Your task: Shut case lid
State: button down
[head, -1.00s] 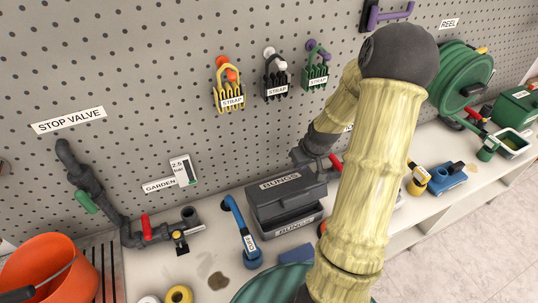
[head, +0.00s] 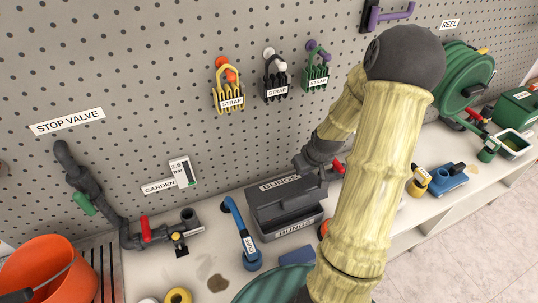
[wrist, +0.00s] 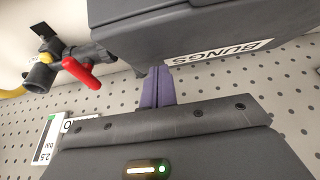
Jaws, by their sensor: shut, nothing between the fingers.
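The dark grey case (head: 284,221) stands on the bench with a BUNGS label on its front. Its lid (head: 300,192), also labelled BUNGS, shows above the body; I cannot tell exactly how far open it is. In the wrist view a grey part of the case with a BUNGS label (wrist: 217,52) fills the top. My gripper (wrist: 158,88) has purple fingers shut together, with nothing between them. Their tips reach the edge beside the label and are partly hidden there; I cannot tell if they touch. In the head view the wrist is behind the case.
A blue-handled tool (head: 243,235) stands close left of the case. A red-handled valve (wrist: 82,73) is near the fingers in the wrist view. The pegboard (head: 150,60) rises behind. A blue sponge-like block (head: 297,257) lies in front of the case.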

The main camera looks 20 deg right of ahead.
jog(key=shift+r+p, duration=3)
jog(key=shift+r, duration=0.05)
jog(key=s+a+r, duration=0.5)
jog(key=a, duration=0.4)
jog(key=s+a+r+g, duration=0.1)
jog(key=s+a+r, duration=0.4)
jog(key=a, duration=0.4)
jog(key=shift+s+a+r, duration=0.2)
jog(key=shift+a, duration=0.2)
jog(key=shift+d, duration=0.15)
